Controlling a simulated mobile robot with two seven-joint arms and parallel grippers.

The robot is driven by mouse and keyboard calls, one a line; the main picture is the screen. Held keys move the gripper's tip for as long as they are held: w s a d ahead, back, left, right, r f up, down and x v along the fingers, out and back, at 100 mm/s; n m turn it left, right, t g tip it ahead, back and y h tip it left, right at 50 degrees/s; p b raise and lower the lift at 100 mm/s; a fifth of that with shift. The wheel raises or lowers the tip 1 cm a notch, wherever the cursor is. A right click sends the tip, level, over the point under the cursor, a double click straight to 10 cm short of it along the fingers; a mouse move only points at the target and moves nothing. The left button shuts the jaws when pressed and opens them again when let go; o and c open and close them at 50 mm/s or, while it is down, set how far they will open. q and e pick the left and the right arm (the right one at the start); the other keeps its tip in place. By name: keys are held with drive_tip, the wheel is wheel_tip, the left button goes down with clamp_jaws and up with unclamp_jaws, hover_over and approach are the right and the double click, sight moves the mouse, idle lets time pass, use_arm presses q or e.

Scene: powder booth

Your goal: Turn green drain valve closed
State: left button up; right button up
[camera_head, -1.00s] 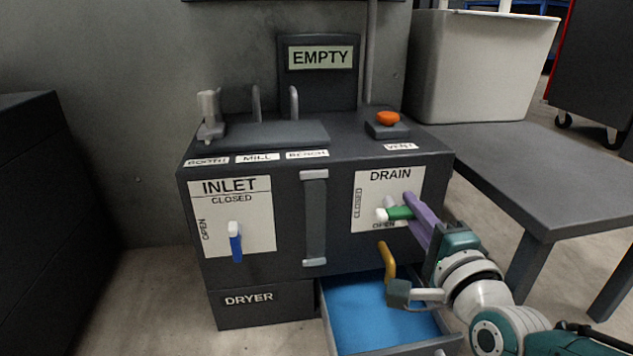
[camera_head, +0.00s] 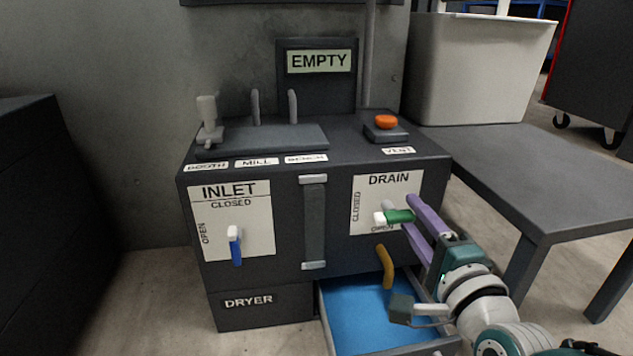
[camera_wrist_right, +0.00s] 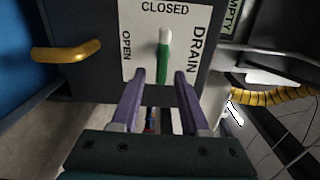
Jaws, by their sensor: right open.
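The green drain valve lever (camera_head: 400,216) lies level across the white DRAIN plate (camera_head: 372,190). Its white end points left, on the side of the CLOSED label. In the right wrist view the lever (camera_wrist_right: 163,66) stands upright, white end up toward CLOSED; OPEN is at the left. My right gripper (camera_head: 408,212) has two purple fingers spread apart at the lever's green part. In the wrist view the fingers (camera_wrist_right: 159,74) are on either side of the lever's line, with a gap on each side. My left gripper is out of view.
A blue inlet lever (camera_head: 236,250) hangs on the INLET plate at left. Below the drain are a yellow curved handle (camera_head: 385,266) and an open drawer with a blue inside (camera_head: 360,310). An orange vent button (camera_head: 386,121) is on top. A grey table (camera_head: 540,180) stands at right.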

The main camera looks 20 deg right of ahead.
drive_tip(key=p+v, duration=0.3)
drive_tip(key=v, duration=0.5)
drive_tip(key=shift+s+a, duration=0.15)
drive_tip(key=shift+s, duration=0.15)
